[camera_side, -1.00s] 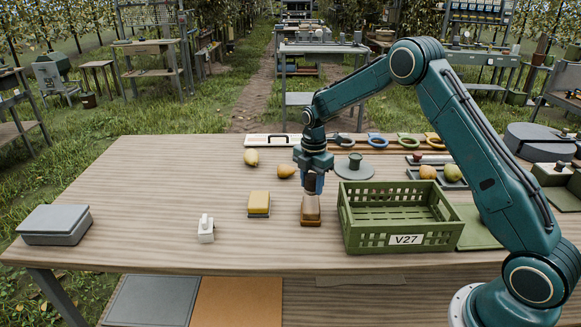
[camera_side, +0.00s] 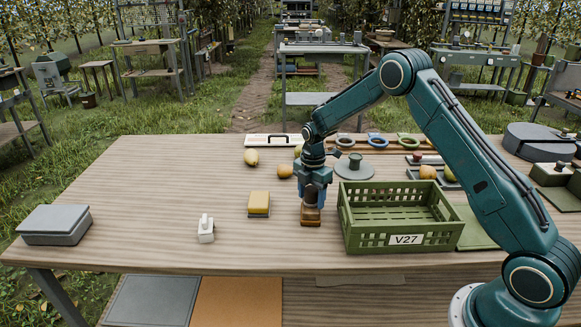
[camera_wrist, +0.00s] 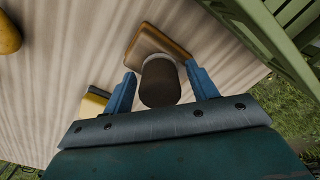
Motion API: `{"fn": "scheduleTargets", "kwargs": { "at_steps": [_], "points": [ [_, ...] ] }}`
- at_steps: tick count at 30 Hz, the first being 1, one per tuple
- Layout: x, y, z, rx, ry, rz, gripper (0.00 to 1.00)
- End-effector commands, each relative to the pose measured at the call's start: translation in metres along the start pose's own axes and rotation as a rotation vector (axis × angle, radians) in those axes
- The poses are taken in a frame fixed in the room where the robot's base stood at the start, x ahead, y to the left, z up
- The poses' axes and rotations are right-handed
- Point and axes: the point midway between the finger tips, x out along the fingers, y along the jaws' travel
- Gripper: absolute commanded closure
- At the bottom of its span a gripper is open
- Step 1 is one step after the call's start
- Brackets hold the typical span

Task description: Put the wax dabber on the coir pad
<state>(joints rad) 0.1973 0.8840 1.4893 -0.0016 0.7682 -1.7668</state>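The piece that appears to be the wax dabber has a dark brown round handle (camera_wrist: 161,84), a pale collar and a square tan-brown base (camera_wrist: 172,42). In the side view its base (camera_side: 311,219) sits on the table, left of the green crate. My gripper (camera_side: 311,204) points down over it. In the wrist view my blue fingers stand open on both sides of the handle, with gaps showing. An orange-brown mat (camera_side: 237,302), possibly the coir pad, lies lower, in front of the table's near edge.
The green crate (camera_side: 400,240) labelled V27 stands close on the right. A yellow-topped block (camera_side: 259,204) and a white handled piece (camera_side: 206,230) are to the left. A grey box (camera_side: 55,225) sits far left. A grey mat (camera_side: 153,300) lies beside the orange-brown one.

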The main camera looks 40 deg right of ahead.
Motion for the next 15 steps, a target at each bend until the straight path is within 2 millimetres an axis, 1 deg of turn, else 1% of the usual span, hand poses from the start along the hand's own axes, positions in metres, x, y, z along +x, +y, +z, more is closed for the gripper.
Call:
{"fn": "scheduleTargets", "kwargs": {
  "at_steps": [11, 15],
  "points": [
    [-0.0015, 0.0002, 0.0000, 0.000, 0.000, 0.001, 0.38],
    [-0.0076, 0.0006, 0.0001, 0.000, 0.000, 0.002, 0.38]
  ]
}}
